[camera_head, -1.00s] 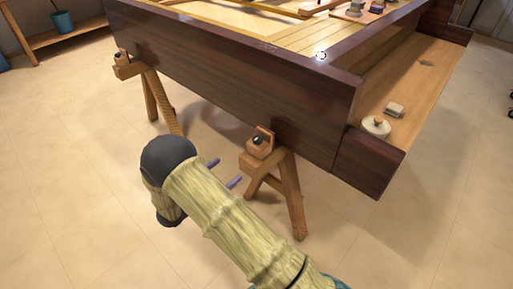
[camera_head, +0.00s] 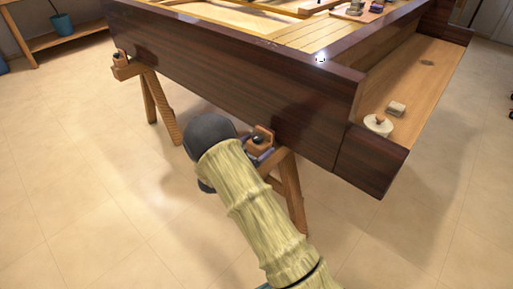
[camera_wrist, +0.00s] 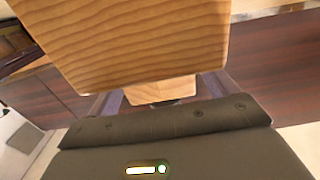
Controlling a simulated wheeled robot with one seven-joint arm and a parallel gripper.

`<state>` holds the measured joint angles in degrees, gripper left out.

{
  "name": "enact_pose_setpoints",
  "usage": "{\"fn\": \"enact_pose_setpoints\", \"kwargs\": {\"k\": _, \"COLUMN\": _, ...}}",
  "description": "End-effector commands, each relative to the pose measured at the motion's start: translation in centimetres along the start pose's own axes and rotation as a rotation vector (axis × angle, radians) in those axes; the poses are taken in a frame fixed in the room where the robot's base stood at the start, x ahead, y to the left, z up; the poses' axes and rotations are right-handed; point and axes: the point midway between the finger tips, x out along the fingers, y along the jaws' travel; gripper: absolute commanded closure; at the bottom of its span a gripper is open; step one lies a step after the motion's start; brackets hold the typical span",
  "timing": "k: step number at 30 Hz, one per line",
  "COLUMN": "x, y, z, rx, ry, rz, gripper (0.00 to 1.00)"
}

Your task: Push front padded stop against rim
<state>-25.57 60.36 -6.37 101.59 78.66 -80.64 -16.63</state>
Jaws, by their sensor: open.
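The front padded stop (camera_head: 260,138) is a small wooden block with a dark round part, on top of the near trestle (camera_head: 291,188), close to the dark wooden rim (camera_head: 240,75). My gripper (camera_head: 262,155) is open beside the stop, its purple fingers partly hidden by my wrist. In the wrist view, the fingers (camera_wrist: 160,97) stand apart with a smaller wooden piece (camera_wrist: 160,90) showing between them. A large wood-grained block (camera_wrist: 130,40) fills the top centre there, very close. I cannot tell whether the fingers touch the stop, or whether it touches the rim.
A second trestle (camera_head: 157,100) with its own stop (camera_head: 122,62) stands at the left. A round pale lidded pot (camera_head: 378,125) and a small block (camera_head: 396,108) lie on the side shelf (camera_head: 415,75). The floor (camera_head: 90,190) at left is clear.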

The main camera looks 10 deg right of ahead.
Motion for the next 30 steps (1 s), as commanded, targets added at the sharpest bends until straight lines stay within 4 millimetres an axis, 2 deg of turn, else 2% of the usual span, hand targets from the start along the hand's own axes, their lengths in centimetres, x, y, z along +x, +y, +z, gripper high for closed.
{"fn": "enact_pose_setpoints", "kwargs": {"k": 8, "x": 0.2, "y": 0.0, "z": 0.0, "rx": 0.000, "ry": 0.000, "rz": 0.000, "gripper": 0.15}}
{"fn": "enact_pose_setpoints", "kwargs": {"k": 18, "x": 0.1, "y": 0.0, "z": 0.0, "rx": 0.000, "ry": 0.000, "rz": 0.000, "gripper": 0.77}}
{"fn": "enact_pose_setpoints", "kwargs": {"k": 21, "x": 0.5, "y": 0.0, "z": -0.1, "rx": 0.000, "ry": 0.000, "rz": 0.001, "gripper": 0.77}}
{"fn": "enact_pose_setpoints", "kwargs": {"k": 27, "x": 2.7, "y": 0.0, "z": -0.1, "rx": 0.000, "ry": 0.000, "rz": 0.001, "gripper": 0.77}}
{"fn": "enact_pose_setpoints", "kwargs": {"k": 30, "x": 2.8, "y": 0.0, "z": 0.0, "rx": 0.000, "ry": -0.001, "rz": -0.001, "gripper": 0.77}}
